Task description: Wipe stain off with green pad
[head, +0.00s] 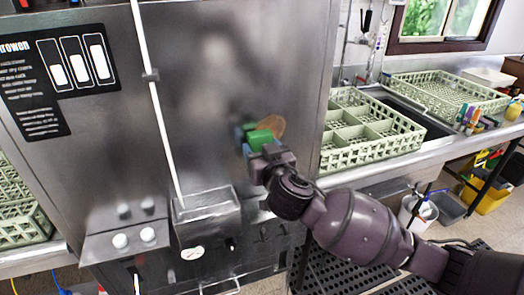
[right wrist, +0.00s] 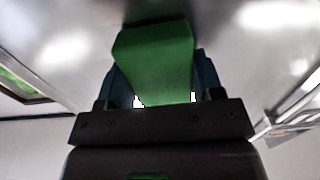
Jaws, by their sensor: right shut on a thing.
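The green pad (right wrist: 153,60) is held between the fingers of my right gripper (right wrist: 152,85) in the right wrist view. In the head view the green pad (head: 259,139) is at or very near the steel front of the dish machine (head: 190,90); whether it touches is hard to tell. My right gripper (head: 259,148) is shut on it. A brown-orange stain (head: 273,126) shows on the steel just above and right of the pad, and the pad may hide part of it. My left gripper is not in view.
Green dish racks (head: 365,135) stand on the counter to the right, with another rack (head: 20,205) at the far left. A thin white rod (head: 150,90) runs down the machine front. A control box with knobs (head: 125,238) juts out below.

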